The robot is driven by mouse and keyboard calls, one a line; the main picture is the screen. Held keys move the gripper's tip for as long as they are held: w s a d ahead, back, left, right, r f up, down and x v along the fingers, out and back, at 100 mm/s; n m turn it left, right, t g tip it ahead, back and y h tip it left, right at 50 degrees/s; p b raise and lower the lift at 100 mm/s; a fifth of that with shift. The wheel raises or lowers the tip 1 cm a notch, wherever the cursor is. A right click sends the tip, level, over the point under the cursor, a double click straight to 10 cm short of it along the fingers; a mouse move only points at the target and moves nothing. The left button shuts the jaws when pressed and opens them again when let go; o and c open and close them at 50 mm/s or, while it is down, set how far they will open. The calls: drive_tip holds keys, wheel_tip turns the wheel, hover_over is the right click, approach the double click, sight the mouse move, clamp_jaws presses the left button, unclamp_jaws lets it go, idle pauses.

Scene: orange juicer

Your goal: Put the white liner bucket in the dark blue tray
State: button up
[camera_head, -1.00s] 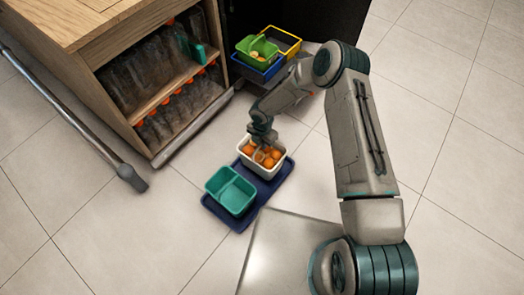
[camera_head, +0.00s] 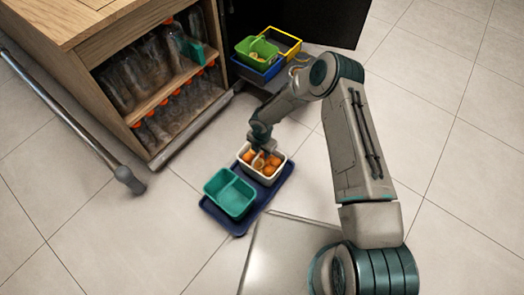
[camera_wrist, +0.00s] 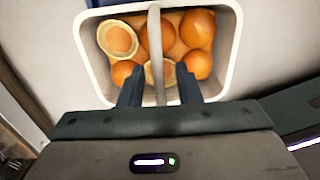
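The white liner bucket (camera_head: 282,172) holds several oranges and cut halves. It sits at the upper right end of the dark blue tray (camera_head: 222,220), beside a teal two-part bin (camera_head: 231,194). Whether its base lies flat on the tray is hidden. The bucket also shows in the wrist view (camera_wrist: 232,60), with its pale handle (camera_wrist: 155,45) running across the middle. My gripper (camera_head: 262,148) points down over the bucket. In the wrist view its dark fingers (camera_wrist: 160,86) are spread on either side of the handle, with a gap visible.
A wooden cabinet (camera_head: 120,30) with bottles stands at the left, with a metal bar (camera_head: 80,125) in front. At the back are a green basket (camera_head: 258,48), a blue bin (camera_head: 258,70) and a yellow-rimmed bin (camera_head: 290,40). Floor left of the tray is clear.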

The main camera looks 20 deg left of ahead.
wheel_tip(320, 180, up, 12)
drive_tip(key=p, duration=0.5)
drive_tip(key=d+r+m+h, duration=0.1)
drive_tip(key=d+r+m, duration=0.6)
drive_tip(key=d+r, duration=0.45)
drive_tip(key=d+r+m+h, duration=0.1)
drive_tip(key=d+r+m, duration=0.7)
drive_tip(key=r, duration=0.6)
drive_tip(key=s+d+r+m, duration=0.3)
drive_tip(key=s+r+m, duration=0.1)
drive_tip(key=s+m, duration=0.1)
drive_tip(key=s+d+r+m+y, duration=0.1)
drive_tip(key=s+d+r+m, duration=0.2)
drive_tip(key=s, duration=0.4)
drive_tip(key=s+d+r+m+t+y, duration=0.1)
drive_tip(key=s+d+r+m, duration=0.2)
drive_tip(key=s+r+m, duration=0.3)
drive_tip(key=shift+s+d+m, duration=0.4)
drive_tip(key=shift+s+m, duration=0.1)
drive_tip(key=shift+m, duration=0.6)
